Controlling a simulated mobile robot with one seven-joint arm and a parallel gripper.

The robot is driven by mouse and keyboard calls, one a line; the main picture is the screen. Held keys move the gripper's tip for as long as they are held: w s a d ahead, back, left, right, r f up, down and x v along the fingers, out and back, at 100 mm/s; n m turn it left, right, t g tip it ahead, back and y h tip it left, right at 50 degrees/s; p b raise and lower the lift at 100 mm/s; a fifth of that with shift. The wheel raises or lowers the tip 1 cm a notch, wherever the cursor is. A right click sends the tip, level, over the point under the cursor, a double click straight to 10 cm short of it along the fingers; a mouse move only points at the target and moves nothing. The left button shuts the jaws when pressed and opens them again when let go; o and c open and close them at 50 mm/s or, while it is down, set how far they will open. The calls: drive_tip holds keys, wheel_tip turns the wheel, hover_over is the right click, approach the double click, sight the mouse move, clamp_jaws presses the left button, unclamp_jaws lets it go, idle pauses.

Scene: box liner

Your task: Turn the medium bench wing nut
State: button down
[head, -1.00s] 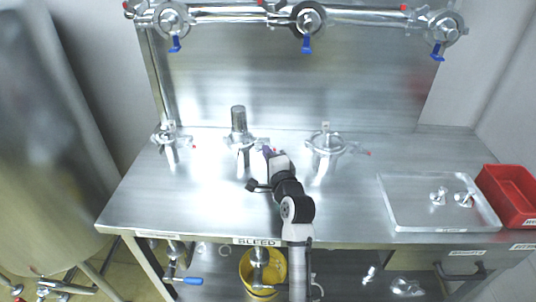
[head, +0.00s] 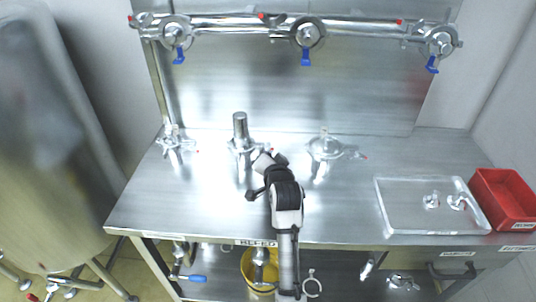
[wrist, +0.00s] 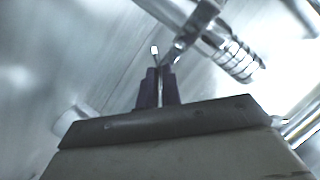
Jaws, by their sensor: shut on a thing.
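Three metal clamps stand in a row on the steel bench. The middle clamp (head: 238,147) holds an upright metal tube. My gripper (head: 258,162) is at the right front side of this clamp, with its fingertips hidden by my wrist in the head view. In the wrist view the two dark fingers (wrist: 158,88) are close together on the medium bench wing nut (wrist: 161,86), which shows only as a thin metal sliver between them. A bolt end (wrist: 154,50) sticks up just beyond the fingertips.
The left clamp (head: 172,142) and the right clamp (head: 325,150) stand either side. A clear tray (head: 400,215) with small metal parts and a red bin (head: 505,200) are at the right. A pipe with blue-handled valves (head: 370,27) runs above the back. The bench front is mostly clear.

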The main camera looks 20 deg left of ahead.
drive_tip(key=shift+s+a+r+n+t+h, duration=0.1)
drive_tip(key=shift+a+n+t+h, duration=0.1)
drive_tip(key=shift+n+h, duration=1.15)
drive_tip(key=shift+a+n+t+h, duration=0.1)
drive_tip(key=shift+n+t+h, duration=0.1)
drive_tip(key=shift+n+h, duration=1.15)
drive_tip(key=shift+n+y, duration=0.3)
drive_tip(key=shift+n, duration=0.2)
drive_tip(key=c, duration=1.6)
unclamp_jaws()
drive_tip(key=shift+s, duration=0.15)
drive_tip(key=b+v, duration=0.3)
drive_tip(key=v, duration=1)
drive_tip(key=shift+s+d+r, duration=0.1)
drive_tip(key=shift+s+r, duration=0.1)
drive_tip(key=shift+s, duration=0.05)
